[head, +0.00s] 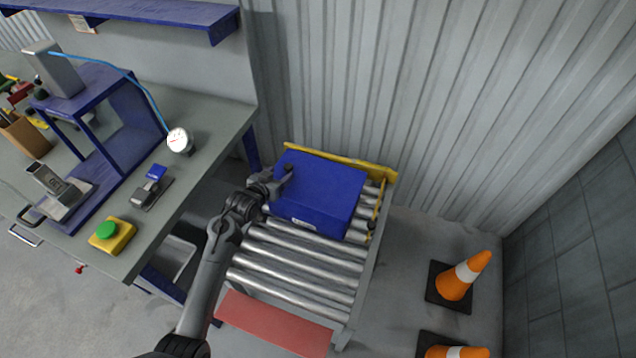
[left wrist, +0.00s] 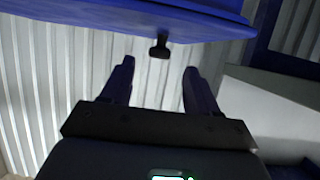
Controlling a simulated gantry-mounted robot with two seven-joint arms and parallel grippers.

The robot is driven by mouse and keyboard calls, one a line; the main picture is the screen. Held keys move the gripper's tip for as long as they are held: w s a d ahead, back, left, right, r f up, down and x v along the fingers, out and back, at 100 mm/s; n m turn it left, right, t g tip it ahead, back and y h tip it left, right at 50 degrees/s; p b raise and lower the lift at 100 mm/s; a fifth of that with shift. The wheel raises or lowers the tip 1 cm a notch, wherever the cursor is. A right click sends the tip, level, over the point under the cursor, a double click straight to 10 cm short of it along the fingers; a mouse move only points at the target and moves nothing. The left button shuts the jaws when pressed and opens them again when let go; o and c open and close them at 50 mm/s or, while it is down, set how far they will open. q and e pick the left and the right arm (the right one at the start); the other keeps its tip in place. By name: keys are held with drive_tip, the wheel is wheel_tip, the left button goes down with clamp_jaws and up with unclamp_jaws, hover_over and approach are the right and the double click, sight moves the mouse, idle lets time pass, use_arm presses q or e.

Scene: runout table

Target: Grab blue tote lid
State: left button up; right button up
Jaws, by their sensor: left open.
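The blue tote lid (head: 325,182) tops a blue tote that sits at the far end of the roller table (head: 300,268). My left gripper (head: 285,178) is at the tote's left side, close to the lid's left edge. In the left wrist view the lid (left wrist: 130,20) crosses the top, with a small dark tab (left wrist: 159,46) hanging below its edge. The open fingers of my left gripper (left wrist: 160,78) point towards that tab, which appears between and beyond the tips. Nothing is held. My right gripper is not in view.
A yellow rail (head: 340,160) bounds the roller table's far end, and a red panel (head: 272,322) is at its near end. A workbench (head: 205,135) with a gauge (head: 179,140) stands left. Orange cones (head: 464,276) stand on the floor at right. The near rollers are bare.

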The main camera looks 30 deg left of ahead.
sight(287, 167)
use_arm(q)
drive_tip(key=shift+x, duration=0.8)
drive_tip(key=shift+b+x, duration=0.9)
drive_tip(key=shift+x, duration=1.8)
drive_tip(key=shift+c, duration=0.4)
drive_tip(key=shift+r, duration=0.1)
clamp_jaws()
